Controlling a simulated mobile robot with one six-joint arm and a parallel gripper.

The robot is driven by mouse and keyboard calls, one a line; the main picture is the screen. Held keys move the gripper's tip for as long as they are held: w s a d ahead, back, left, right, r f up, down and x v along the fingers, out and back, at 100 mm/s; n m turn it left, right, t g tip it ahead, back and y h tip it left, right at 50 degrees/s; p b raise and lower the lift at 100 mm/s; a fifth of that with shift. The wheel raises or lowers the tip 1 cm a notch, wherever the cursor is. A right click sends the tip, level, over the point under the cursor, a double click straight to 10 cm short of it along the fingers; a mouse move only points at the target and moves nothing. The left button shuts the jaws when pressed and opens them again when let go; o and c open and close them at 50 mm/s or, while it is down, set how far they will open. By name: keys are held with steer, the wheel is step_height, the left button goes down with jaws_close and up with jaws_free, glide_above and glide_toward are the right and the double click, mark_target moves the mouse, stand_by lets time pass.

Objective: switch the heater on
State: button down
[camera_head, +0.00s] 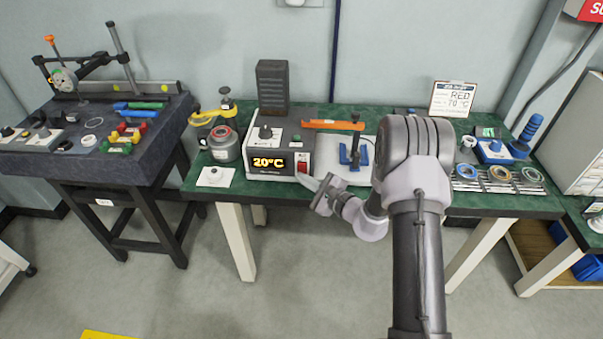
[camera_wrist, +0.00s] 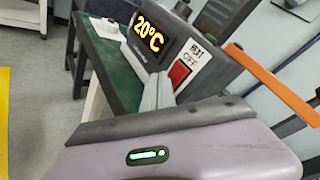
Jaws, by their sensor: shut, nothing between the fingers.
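The heater (camera_head: 280,128) is a pale box with a dark front on the green table. Its display (camera_head: 269,162) glows 20°C and also shows in the wrist view (camera_wrist: 147,35). The red switch (camera_head: 302,166) is at the right of the front panel. In the wrist view the red switch (camera_wrist: 180,73) sits below a label that reads OFF. My gripper (camera_head: 303,178) is shut and empty, with its pale tip just in front of the heater's lower right front. In the wrist view the tip (camera_wrist: 158,88) appears left of the switch; I cannot tell whether it touches the panel.
An orange-handled tool (camera_head: 333,125) lies behind and right of the heater, near a blue clamp (camera_head: 353,152). A round grey pot (camera_head: 224,145) stands to the left. A dark block (camera_head: 272,83) stands behind. Floor in front is clear.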

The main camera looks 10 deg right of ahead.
steer(key=shift+s, duration=0.1)
steer(key=shift+s+a, duration=0.2)
steer(key=shift+s, duration=0.4)
steer(key=s, duration=0.1)
steer(key=s+a, duration=0.1)
steer(key=s, duration=0.1)
steer(key=s+b, duration=0.1)
steer(key=shift+s+a+r, duration=0.3)
steer(key=shift+s+r, duration=0.05)
steer(key=shift+r, duration=0.05)
